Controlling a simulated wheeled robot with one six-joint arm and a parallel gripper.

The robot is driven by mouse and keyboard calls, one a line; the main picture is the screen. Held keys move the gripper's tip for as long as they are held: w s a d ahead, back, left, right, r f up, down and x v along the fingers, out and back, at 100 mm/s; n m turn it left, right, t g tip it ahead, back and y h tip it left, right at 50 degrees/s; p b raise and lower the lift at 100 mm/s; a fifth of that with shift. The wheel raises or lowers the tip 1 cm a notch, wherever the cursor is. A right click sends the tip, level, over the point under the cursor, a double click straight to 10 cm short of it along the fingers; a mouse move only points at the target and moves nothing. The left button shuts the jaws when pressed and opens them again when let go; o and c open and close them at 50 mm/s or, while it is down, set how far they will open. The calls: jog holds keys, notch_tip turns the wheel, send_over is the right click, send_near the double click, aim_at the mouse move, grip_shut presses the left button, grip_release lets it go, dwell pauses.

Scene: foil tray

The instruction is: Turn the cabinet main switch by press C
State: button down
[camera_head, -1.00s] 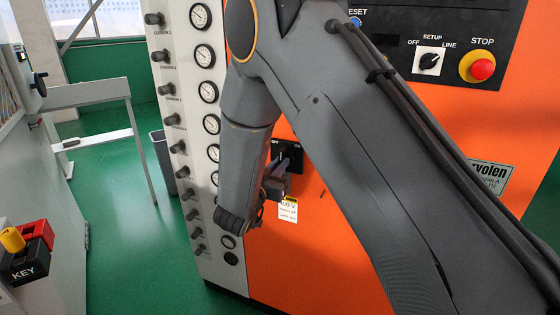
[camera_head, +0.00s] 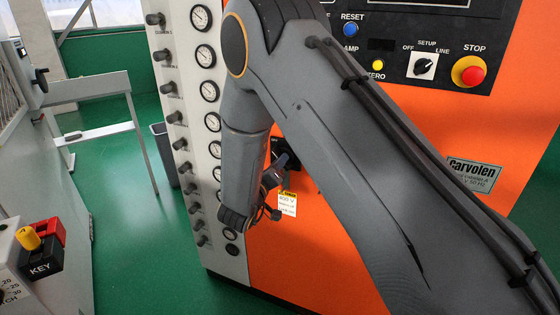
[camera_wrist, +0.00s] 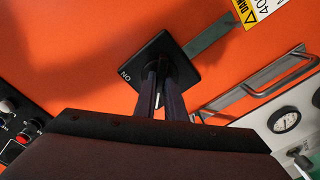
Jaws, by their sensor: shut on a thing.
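The main switch has a black square plate (camera_wrist: 184,70) on the orange cabinet front, turned askew in the wrist view, with the word ON on its left. My gripper (camera_wrist: 160,82) reaches onto this plate with its two dark fingers close together, shut on the switch handle. The handle is mostly hidden between the fingers, with a small pale part showing. In the head view the switch plate (camera_head: 291,148) is largely covered by my arm, and my gripper (camera_head: 278,170) sits right at it. The handle's exact angle cannot be read.
A yellow danger label (camera_head: 287,203) hangs just below the switch. The cabinet's gauge panel (camera_head: 206,160) with knobs stands to the left. A STOP button (camera_head: 468,71) and selector (camera_head: 424,66) are at upper right. A KEY box (camera_head: 42,257) is at lower left.

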jog(key=shift+n, duration=0.3)
dwell(0.4)
jog(key=c, duration=1.8)
grip_release()
jog(key=b+v, duration=0.2)
jog(key=v, duration=0.5)
jog(key=shift+s+a, duration=0.2)
jog(key=shift+s, duration=0.15)
